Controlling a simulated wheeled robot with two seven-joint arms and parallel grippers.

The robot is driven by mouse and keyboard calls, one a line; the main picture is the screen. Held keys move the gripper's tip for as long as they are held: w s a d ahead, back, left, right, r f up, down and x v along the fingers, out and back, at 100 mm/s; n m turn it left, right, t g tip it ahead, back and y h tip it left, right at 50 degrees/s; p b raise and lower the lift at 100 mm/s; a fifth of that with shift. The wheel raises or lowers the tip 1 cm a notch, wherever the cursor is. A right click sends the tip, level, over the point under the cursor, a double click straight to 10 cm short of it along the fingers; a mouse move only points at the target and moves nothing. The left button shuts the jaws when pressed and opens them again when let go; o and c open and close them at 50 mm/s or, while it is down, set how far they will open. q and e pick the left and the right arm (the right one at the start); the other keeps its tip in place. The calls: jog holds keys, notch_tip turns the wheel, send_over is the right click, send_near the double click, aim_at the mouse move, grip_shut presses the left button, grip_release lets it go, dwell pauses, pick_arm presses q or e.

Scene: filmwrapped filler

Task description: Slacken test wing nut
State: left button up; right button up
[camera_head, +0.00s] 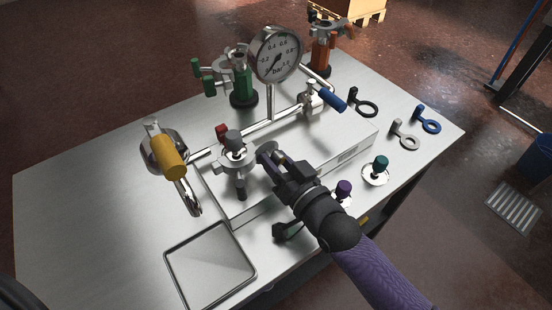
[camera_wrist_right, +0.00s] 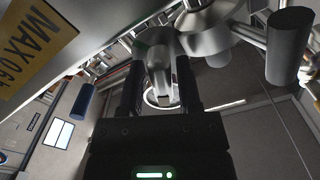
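The test clamp (camera_head: 236,152), with a grey cap, a red handle and a black knob, stands on a raised metal block on the table. My right gripper (camera_head: 268,157) reaches in from the lower right, beside the clamp. In the right wrist view, its two dark fingers (camera_wrist_right: 161,85) stand partly apart, with a grey metal wing nut (camera_wrist_right: 160,62) between them. The fingers appear to touch it on both sides. The wing nut's far side and thread are hidden. My left gripper is out of view.
A pressure gauge (camera_head: 277,54) rises behind. A green clamp (camera_head: 241,85) and an orange clamp (camera_head: 320,50) stand at the back. A yellow-handled valve (camera_head: 167,157) is to the left. An empty tray (camera_head: 250,267) lies in front. Ring tags (camera_head: 404,134) lie right. The table's left is clear.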

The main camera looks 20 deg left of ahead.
jog(key=shift+o, duration=0.4)
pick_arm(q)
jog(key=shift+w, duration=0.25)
pick_arm(e)
jog(key=shift+r, duration=0.1)
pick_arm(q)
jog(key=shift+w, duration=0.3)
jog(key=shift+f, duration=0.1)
